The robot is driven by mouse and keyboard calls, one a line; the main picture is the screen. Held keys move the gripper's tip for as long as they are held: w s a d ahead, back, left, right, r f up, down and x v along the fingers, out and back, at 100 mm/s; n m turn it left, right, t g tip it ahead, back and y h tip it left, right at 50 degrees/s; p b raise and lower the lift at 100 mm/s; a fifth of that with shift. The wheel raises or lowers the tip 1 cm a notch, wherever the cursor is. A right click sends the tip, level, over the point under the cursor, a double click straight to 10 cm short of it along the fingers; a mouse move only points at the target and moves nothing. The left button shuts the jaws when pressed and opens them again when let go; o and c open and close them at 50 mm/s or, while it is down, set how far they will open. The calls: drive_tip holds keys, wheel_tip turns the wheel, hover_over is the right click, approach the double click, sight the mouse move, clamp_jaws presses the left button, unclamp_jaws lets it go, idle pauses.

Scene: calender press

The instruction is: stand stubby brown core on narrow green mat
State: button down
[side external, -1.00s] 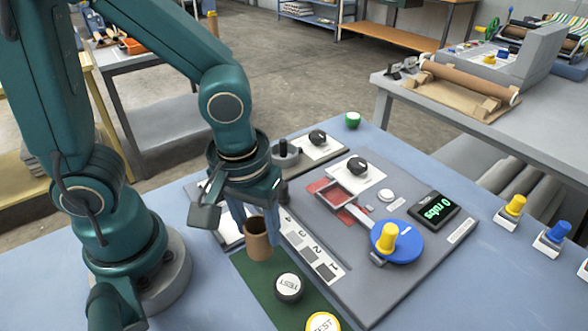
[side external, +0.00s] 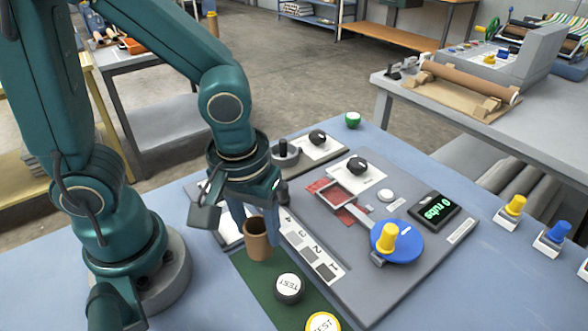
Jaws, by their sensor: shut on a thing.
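The stubby brown core (side external: 258,243) is a short upright tube with an open top. It is between the fingers of my gripper (side external: 256,228), which is shut on it. The narrow green mat (side external: 262,287) lies on the blue table, running toward the lower right. The core is over the far end of the mat; I cannot tell whether its base touches the mat. A black round piece marked TEST (side external: 289,287) and a yellow-rimmed one (side external: 323,324) are on the mat, nearer the camera than the core.
Right of the mat is a grey panel (side external: 370,292) with a numbered strip (side external: 310,250), a red frame (side external: 338,196), a blue disc with a yellow knob (side external: 389,238) and a display (side external: 436,208). Yellow and blue knobs stand at the right edge. Bare blue table lies left of the mat.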

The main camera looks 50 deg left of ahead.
drive_tip(key=shift+f, duration=0.15)
drive_tip(key=shift+f, duration=0.6)
drive_tip(key=shift+f, duration=0.65)
idle(1.1)
unclamp_jaws()
idle(0.4)
wheel_tip(320, 180, up, 7)
idle(1.0)
drive_tip(key=shift+r, duration=0.1)
